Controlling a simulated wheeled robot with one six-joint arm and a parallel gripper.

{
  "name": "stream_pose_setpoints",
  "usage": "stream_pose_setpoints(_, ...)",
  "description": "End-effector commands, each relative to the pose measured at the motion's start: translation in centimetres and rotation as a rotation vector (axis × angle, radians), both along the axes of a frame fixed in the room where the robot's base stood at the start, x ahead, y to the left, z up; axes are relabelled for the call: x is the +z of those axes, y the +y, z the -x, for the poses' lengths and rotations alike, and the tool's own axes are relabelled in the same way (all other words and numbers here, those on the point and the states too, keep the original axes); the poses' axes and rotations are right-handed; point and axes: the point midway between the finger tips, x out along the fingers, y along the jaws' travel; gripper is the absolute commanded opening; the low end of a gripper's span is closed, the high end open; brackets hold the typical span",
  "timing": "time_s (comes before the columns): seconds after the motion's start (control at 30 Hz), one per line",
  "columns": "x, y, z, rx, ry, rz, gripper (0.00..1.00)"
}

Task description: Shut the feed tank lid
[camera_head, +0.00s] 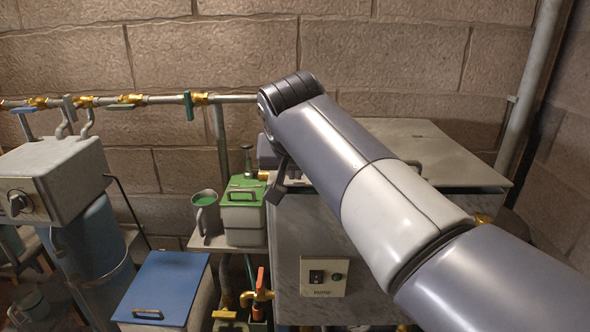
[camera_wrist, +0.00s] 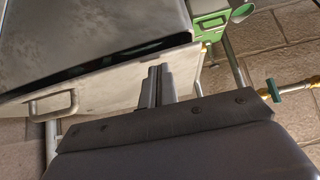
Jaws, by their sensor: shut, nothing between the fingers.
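The feed tank appears to be the big grey box (camera_head: 300,232) right of centre in the head view. Its pale, flat lid (camera_head: 440,145) lies partly behind my arm, with a handle by its edge. A dark space shows under the lid's front edge at the right, so it looks ajar. In the wrist view I see a pale panel (camera_wrist: 105,90) with a bar handle (camera_wrist: 54,105), and a dark strip beside it. My gripper (camera_wrist: 158,70) is shut and empty in front of that panel; I cannot tell whether it touches. In the head view it is mostly hidden by my wrist.
A green-lidded box (camera_head: 243,218) and a grey jug (camera_head: 206,213) stand left of the tank. A blue-lidded bin (camera_head: 163,287) is lower left. A pipe with valves (camera_head: 160,99) runs along the brick wall. A switch panel (camera_head: 323,276) is on the tank's front.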

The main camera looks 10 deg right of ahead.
Motion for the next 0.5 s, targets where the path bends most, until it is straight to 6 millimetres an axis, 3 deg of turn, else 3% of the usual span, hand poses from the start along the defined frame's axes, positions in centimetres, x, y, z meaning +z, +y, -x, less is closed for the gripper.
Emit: stream_pose_setpoints(0.5,-0.91,0.03,0.08,0.000,-0.016,0.003,0.00)
